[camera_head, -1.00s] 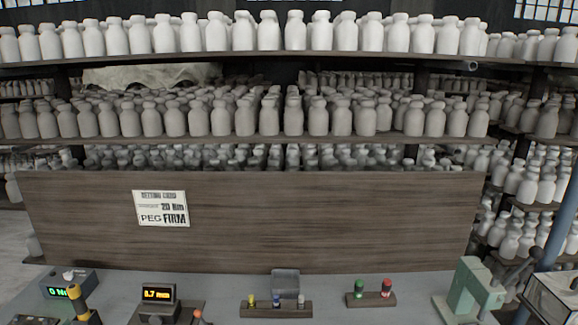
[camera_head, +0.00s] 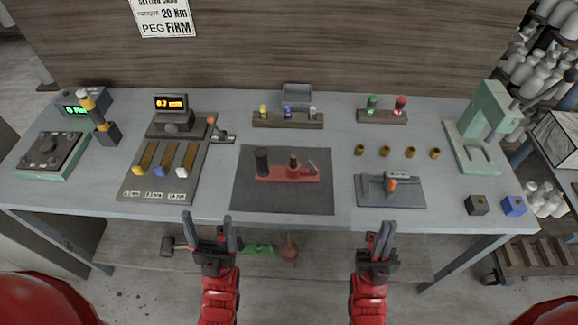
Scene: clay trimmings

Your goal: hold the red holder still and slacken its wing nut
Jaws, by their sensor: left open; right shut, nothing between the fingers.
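The red holder (camera_head: 285,173) lies on a dark mat (camera_head: 283,202) at the middle of the bench. A black cylinder (camera_head: 262,162) stands on its left end. A small brownish post (camera_head: 294,162) stands near its middle, and a grey slanted piece (camera_head: 313,167) is at its right end. I cannot make out which part is the wing nut. My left gripper (camera_head: 207,222) is open and empty in front of the bench, left of the holder. My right gripper (camera_head: 381,230) is shut and empty in front of the bench, right of the holder. Neither touches the holder.
A grey plate with a clamp-like tool (camera_head: 390,190) lies right of the mat. A board with coloured-tip strips (camera_head: 165,172) lies left. Several brass pieces (camera_head: 397,152), a green press (camera_head: 480,130) and a peg rack (camera_head: 287,119) stand further back or right.

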